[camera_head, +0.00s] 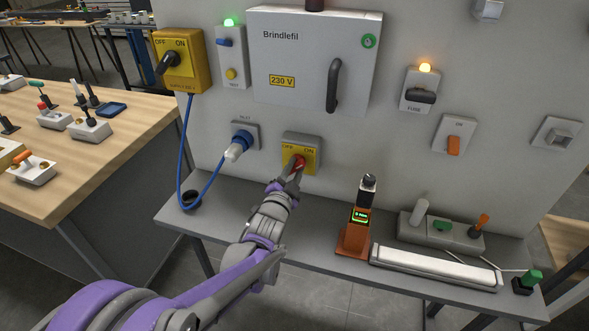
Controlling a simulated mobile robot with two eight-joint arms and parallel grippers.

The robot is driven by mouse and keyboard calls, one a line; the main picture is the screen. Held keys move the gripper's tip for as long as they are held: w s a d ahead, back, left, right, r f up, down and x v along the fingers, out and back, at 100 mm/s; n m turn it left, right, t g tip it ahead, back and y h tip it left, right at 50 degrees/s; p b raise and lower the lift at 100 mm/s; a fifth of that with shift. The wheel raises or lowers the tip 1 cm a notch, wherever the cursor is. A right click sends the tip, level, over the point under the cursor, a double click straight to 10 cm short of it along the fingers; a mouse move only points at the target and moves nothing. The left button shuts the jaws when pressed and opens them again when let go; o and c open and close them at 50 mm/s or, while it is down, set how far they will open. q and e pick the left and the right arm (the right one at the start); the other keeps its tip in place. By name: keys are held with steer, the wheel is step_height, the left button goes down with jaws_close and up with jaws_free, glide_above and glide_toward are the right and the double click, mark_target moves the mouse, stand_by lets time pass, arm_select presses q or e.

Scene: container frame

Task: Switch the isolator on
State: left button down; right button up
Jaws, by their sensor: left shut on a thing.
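A small grey-edged yellow switch plate (312,155) with OFF at left and ON at right is on the wall panel, low in the middle. Its red handle (300,160) is tilted toward the ON side, partly hidden by my gripper. My left gripper (295,170) is shut on this red handle. Neither label clearly reads as isolator. My right gripper is not in view.
A grey cabinet (295,50) with a dark handle is above. A blue plug (240,142) and cable hang at left. The shelf (320,225) below holds an orange tester (355,232), a white bar (435,268) and a switch block (440,232). A wooden bench (130,105) stands at left.

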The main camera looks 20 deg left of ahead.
arm_select(q)
steer(key=c, duration=0.7)
jaws_free()
steer(key=shift+w+a+r, duration=0.1)
steer(key=shift+r, duration=0.05)
steer(key=shift+w+f, duration=0.2)
steer(key=shift+w, duration=0.05)
steer(key=shift+s, duration=0.45)
steer(key=s, duration=1)
steer(key=s+f+n+g+p, duration=0.1)
steer(key=s+n+g+p, duration=0.1)
steer(key=s, duration=0.6)
steer(key=s+f+n+g+p, duration=0.2)
steer(key=s+n+g, duration=0.2)
steer(key=s+g, duration=0.2)
steer(key=s+f+n+g+p, duration=0.2)
steer(key=s+n+g, duration=0.1)
steer(key=s, duration=0.8)
steer(key=shift+a+f+n+g+y, duration=0.1)
steer(key=shift+f+n+g+y, duration=0.2)
steer(key=shift+g, duration=0.5)
